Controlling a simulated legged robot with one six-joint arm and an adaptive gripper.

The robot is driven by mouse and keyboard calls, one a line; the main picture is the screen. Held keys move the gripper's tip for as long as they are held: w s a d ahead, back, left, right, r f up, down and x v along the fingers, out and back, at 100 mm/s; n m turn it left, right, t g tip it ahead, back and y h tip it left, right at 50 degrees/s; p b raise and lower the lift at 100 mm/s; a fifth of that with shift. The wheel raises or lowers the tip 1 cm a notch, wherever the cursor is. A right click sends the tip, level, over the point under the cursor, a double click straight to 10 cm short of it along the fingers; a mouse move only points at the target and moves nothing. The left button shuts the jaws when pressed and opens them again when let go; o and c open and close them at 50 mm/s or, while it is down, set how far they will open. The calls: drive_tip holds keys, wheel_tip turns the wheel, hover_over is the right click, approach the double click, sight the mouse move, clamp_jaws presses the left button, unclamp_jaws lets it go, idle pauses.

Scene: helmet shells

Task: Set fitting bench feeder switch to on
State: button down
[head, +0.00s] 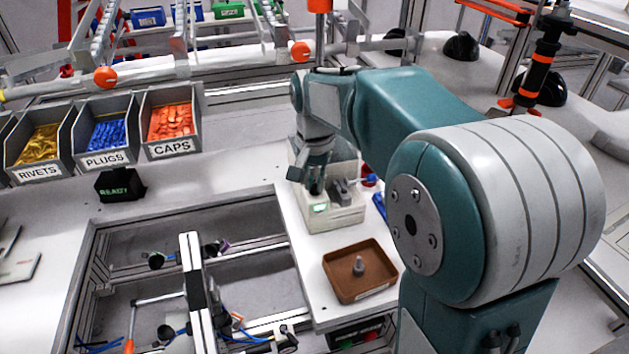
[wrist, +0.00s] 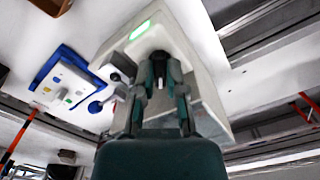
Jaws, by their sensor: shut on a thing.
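The pale feeder box (head: 345,215) stands on the white bench, right of the bins. It also shows in the wrist view (wrist: 205,95). A lit green indicator (head: 320,208) is on the box, and it shows again in the wrist view (wrist: 140,29). My gripper (wrist: 160,72) is down at the box, its fingers shut on a small part there, which I take to be the feeder switch. The fingers mostly hide that part, so its setting cannot be read. In the head view, my gripper (head: 316,186) is beside a grey fixture (head: 343,190) on the box.
A brown tray (head: 338,290) with a grey peg lies in front of the box. A blue-edged plate (wrist: 62,85) lies beside the box. Bins of rivets (head: 38,145), plugs (head: 104,133) and caps (head: 171,122) stand left. A framed recess (head: 140,240) is in front.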

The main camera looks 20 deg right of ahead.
drive_tip(key=n, duration=0.6)
drive_tip(key=shift+w+r, duration=0.15)
drive_tip(key=shift+w, duration=0.05)
drive_tip(key=shift+n, duration=0.4)
drive_tip(key=c, duration=1)
unclamp_jaws()
wheel_tip(320, 180, up, 12)
drive_tip(key=shift+a+f, duration=0.15)
